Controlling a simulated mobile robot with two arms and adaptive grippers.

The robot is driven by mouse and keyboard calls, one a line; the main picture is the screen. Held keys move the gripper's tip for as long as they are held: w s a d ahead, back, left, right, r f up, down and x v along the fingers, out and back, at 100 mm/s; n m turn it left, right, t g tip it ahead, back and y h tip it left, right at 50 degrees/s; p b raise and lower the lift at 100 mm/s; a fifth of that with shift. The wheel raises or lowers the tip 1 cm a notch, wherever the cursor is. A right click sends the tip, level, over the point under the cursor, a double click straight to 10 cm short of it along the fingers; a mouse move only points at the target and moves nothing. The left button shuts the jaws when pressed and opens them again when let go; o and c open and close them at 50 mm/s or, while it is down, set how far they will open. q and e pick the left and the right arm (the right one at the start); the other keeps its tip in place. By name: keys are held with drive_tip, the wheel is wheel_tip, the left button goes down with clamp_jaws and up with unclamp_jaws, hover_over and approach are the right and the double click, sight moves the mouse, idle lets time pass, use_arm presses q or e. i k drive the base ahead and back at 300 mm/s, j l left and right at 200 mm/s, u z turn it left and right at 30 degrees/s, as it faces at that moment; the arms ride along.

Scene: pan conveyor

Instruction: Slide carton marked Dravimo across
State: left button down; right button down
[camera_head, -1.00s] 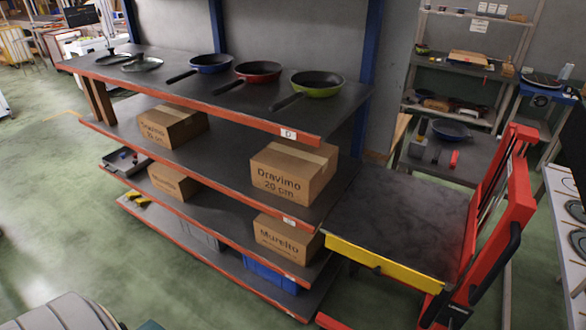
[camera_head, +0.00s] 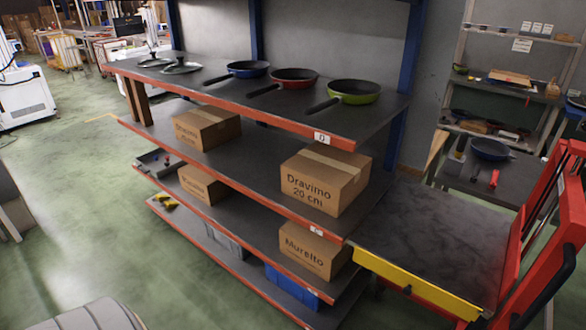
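A brown cardboard carton marked "Dravimo 20 cm" (camera_head: 322,186) stands on the second shelf from the top, near its right end. Another carton (camera_head: 206,127) stands farther left on the same shelf; its print is blurred but looks like Dravimo too. Right of the rack is a lift table with a dark, empty platform (camera_head: 435,240) and a yellow front edge. The platform lies close to the rack's right end, a little lower than the carton's shelf. Neither of my grippers is in view.
The rack's top shelf (camera_head: 232,106) holds blue, red and green pans and two lids. A Muretto-like marked carton (camera_head: 312,251) and a blue bin (camera_head: 290,284) sit lower. A work table (camera_head: 478,186) with a pan stands behind the lift. Green floor (camera_head: 115,225) is clear at left.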

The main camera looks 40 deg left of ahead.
sight(327, 178)
drive_tip(key=j, duration=1.2)
drive_tip(key=i+j, duration=0.1)
drive_tip(key=j, duration=1.05)
